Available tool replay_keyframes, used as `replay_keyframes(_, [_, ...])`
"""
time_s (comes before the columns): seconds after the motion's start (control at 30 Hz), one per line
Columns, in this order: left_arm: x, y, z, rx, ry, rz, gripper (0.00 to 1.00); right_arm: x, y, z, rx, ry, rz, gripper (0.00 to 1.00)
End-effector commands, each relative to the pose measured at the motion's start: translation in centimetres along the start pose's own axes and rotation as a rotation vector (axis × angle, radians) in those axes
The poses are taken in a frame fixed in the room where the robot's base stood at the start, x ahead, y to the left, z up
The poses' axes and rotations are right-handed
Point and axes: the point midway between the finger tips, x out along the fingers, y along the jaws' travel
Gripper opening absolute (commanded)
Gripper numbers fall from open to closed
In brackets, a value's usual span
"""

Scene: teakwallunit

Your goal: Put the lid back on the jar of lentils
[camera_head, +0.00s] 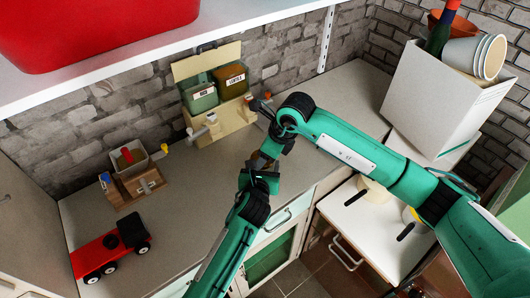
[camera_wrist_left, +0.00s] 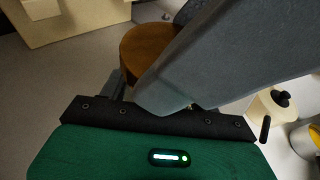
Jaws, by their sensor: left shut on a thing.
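A round brown wooden lid (camera_wrist_left: 150,47) lies between the fingers of my left gripper (camera_wrist_left: 150,75) in the left wrist view, partly covered by a large grey finger. In the head view my left gripper (camera_head: 262,166) is over the counter near its front edge, with a small brown patch of the lid (camera_head: 256,160) showing. My right arm reaches in from the right and bends down close to my left gripper. My right gripper (camera_head: 275,146) is small and partly hidden there, so its jaws are unclear. I cannot make out the jar of lentils; the arms may cover it.
A beige rack (camera_head: 225,122) with a green tin (camera_head: 200,97) and a coffee tin (camera_head: 231,79) stands behind the grippers. A wooden box (camera_head: 137,187) and a red toy truck (camera_head: 110,247) are at left. A white box (camera_head: 440,98) stands at right. The counter's middle-left is clear.

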Motion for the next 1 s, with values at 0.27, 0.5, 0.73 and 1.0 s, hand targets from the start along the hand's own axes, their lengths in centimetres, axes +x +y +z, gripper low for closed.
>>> replay_keyframes(0.27, [0.0,0.0,0.1,0.000,-0.001,0.000,0.22,0.6,0.0,-0.3,0.001,0.002,0.000,0.36])
replay_keyframes(0.5, [0.0,0.0,0.1,0.000,-0.001,0.000,0.22,1.1,0.0,-0.5,0.001,0.003,0.000,0.36])
replay_keyframes(0.73, [0.0,-0.1,0.1,0.001,-0.003,-0.002,0.22,1.4,0.0,-0.8,0.002,0.008,0.000,0.36])
replay_keyframes(1.0, [-0.1,-0.2,0.2,0.000,-0.005,-0.003,0.22,1.6,0.0,-1.0,0.004,0.013,0.001,0.36])
